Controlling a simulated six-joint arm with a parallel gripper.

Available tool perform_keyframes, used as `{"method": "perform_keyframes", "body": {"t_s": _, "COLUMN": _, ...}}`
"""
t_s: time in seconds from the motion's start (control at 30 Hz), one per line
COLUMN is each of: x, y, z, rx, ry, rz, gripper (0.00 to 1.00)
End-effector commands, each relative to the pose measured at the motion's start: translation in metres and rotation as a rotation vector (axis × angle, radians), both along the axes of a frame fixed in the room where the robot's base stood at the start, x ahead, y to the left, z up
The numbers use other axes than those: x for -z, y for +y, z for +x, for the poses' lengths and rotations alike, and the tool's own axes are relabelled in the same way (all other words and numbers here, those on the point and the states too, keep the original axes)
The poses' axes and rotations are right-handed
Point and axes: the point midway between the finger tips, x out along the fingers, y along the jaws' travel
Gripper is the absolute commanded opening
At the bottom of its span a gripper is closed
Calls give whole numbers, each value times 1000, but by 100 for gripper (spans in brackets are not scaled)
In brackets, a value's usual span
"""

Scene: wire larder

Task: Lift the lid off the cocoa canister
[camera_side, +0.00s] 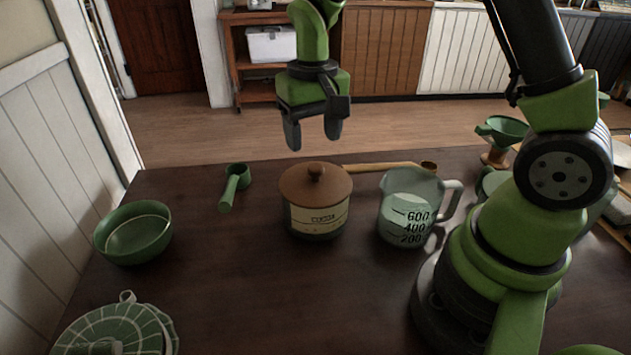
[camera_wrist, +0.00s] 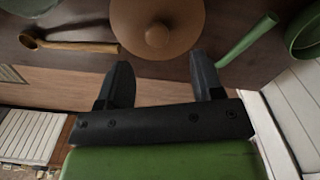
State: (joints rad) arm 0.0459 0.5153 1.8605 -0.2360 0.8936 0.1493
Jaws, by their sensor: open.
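The cocoa canister (camera_side: 318,222) stands upright on the dark table, with a pale label band around its side. Its brown lid (camera_side: 295,188) sits on top and has a round knob (camera_side: 317,170). In the wrist view the lid (camera_wrist: 178,20) and its knob (camera_wrist: 158,36) are seen from above, just beyond the fingertips. My gripper (camera_side: 314,146) is open and empty. It hangs above the table, a little higher than the knob in the side view and apart from it. In the wrist view the gripper (camera_wrist: 160,64) has its two dark fingers spread, with the knob roughly centred ahead of them.
A measuring jug (camera_side: 408,212) stands close right of the canister. A wooden ladle (camera_side: 385,167) lies behind them. A green scoop (camera_side: 232,190) and green bowl (camera_side: 133,232) are left; a checked cloth item (camera_side: 135,325) is front left. The table's front middle is clear.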

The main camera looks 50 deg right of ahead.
Motion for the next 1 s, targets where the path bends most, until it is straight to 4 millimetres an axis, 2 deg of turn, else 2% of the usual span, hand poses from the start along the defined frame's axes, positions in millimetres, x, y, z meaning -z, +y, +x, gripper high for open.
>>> {"method": "perform_keyframes", "body": {"t_s": 0.03, "x": 7, "y": 0, "z": -1, "rx": 1, "ry": 4, "rz": 0, "gripper": 61}}
{"method": "perform_keyframes", "body": {"t_s": 0.27, "x": 27, "y": -1, "z": -1, "rx": 1, "ry": 3, "rz": 1, "gripper": 61}}
{"method": "perform_keyframes", "body": {"t_s": 0.5, "x": 63, "y": -4, "z": -2, "rx": 0, "ry": 3, "rz": 1, "gripper": 61}}
{"method": "perform_keyframes", "body": {"t_s": 0.8, "x": 70, "y": -4, "z": -1, "rx": 1, "ry": -2, "rz": 1, "gripper": 61}}
{"method": "perform_keyframes", "body": {"t_s": 0.83, "x": 70, "y": -4, "z": -1, "rx": 1, "ry": -2, "rz": 1, "gripper": 58}}
{"method": "perform_keyframes", "body": {"t_s": 1.0, "x": 69, "y": -4, "z": -1, "rx": 1, "ry": -2, "rz": 1, "gripper": 19}}
